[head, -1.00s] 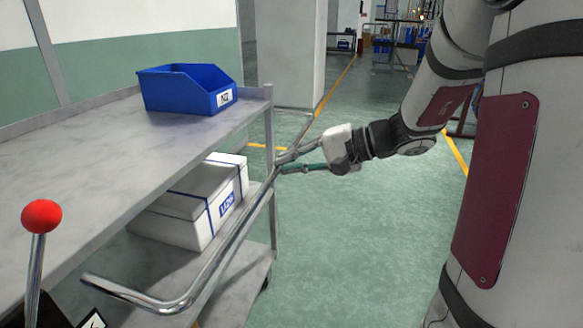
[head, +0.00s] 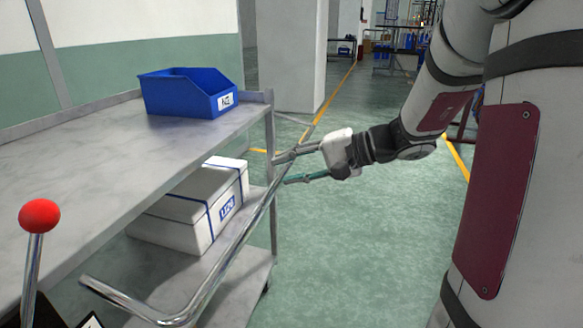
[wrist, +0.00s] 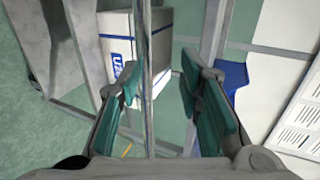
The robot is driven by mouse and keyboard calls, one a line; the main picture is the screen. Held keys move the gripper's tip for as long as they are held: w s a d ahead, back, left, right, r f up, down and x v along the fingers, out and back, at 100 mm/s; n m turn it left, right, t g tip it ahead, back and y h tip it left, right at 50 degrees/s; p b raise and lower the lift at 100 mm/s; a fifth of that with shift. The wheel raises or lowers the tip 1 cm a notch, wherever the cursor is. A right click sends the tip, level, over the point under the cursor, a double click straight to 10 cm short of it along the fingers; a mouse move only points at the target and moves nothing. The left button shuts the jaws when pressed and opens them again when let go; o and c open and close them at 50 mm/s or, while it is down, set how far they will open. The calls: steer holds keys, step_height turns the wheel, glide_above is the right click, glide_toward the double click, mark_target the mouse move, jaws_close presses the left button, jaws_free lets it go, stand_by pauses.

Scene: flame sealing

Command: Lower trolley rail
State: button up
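The trolley rail (head: 228,248) is a bent metal tube at the near end of the grey trolley (head: 75,150). It slants out from the trolley, beside the shelves. My gripper (head: 281,170) is at the rail's far part, with its fingers above and below the tube. In the wrist view, the rail (wrist: 148,70) runs between the open teal finger pads of my gripper (wrist: 158,88), with gaps visible on both sides.
A blue bin (head: 190,92) stands on the top shelf, and a white strapped box (head: 190,208) sits on the shelf below. A red-knobbed lever (head: 40,216) is at the lower left. The green floor right of the trolley is clear.

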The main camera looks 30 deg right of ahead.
steer(key=v, duration=1.2)
